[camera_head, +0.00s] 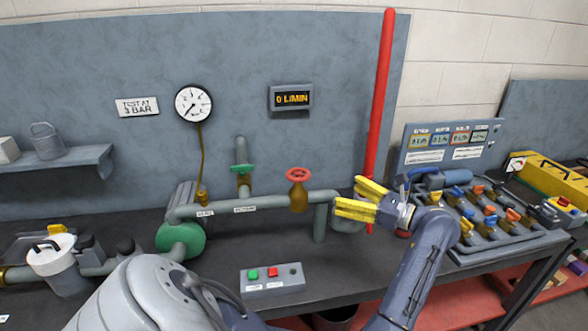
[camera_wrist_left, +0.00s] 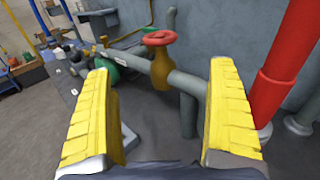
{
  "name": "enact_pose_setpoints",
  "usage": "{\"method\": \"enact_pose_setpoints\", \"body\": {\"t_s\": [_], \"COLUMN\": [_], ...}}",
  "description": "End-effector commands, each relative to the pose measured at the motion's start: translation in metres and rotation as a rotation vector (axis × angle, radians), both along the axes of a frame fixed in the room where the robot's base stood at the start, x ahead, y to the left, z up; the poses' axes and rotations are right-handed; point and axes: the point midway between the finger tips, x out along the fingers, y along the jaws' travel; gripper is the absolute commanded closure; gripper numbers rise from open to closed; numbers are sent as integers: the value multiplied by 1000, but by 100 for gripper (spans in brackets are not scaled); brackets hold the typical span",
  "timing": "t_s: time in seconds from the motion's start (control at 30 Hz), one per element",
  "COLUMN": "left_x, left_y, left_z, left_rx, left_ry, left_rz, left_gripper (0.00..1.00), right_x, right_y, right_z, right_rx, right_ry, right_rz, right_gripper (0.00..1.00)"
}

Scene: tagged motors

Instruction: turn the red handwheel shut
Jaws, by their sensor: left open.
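The red handwheel (camera_head: 299,174) sits on top of a brass valve body (camera_head: 298,198) on the grey pipe, at the middle of the bench. My left gripper (camera_head: 349,194) is open and empty, to the right of the handwheel and apart from it, with its yellow fingers pointing left. In the left wrist view, the handwheel (camera_wrist_left: 161,37) shows ahead between the two spread fingers, beyond their tips. My right gripper is in neither view.
A tall red pipe (camera_head: 381,100) stands close behind my left gripper. A green handwheel (camera_head: 243,168) is on the pipe to the left. A control box with buttons (camera_head: 272,281) sits in front. The wall display (camera_head: 291,97) reads 0 L/MIN. A tray of tagged parts (camera_head: 490,225) lies right.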

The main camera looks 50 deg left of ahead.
Motion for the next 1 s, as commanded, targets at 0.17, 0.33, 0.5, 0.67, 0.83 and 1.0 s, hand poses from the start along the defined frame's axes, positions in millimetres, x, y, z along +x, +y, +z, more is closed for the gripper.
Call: {"method": "enact_pose_setpoints", "body": {"t_s": [0.17,0.33,0.5,0.67,0.83,1.0], "left_x": [-7,-15,-22,-29,-35,-39], "left_y": [24,54,84,112,136,152], "left_z": [1,1,1,1,1,0], "left_rx": [3,4,5,5,5,4], "left_ry": [0,-1,1,0,2,2], "left_rz": [3,3,3,3,2,2], "left_gripper": [9,9,9,9,9,9], "right_x": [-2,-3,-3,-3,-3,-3], "right_y": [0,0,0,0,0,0], "right_z": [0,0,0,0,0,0], "right_rx": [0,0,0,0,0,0], "right_ry": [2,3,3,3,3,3], "right_rz": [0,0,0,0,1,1], "right_gripper": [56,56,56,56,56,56]}}
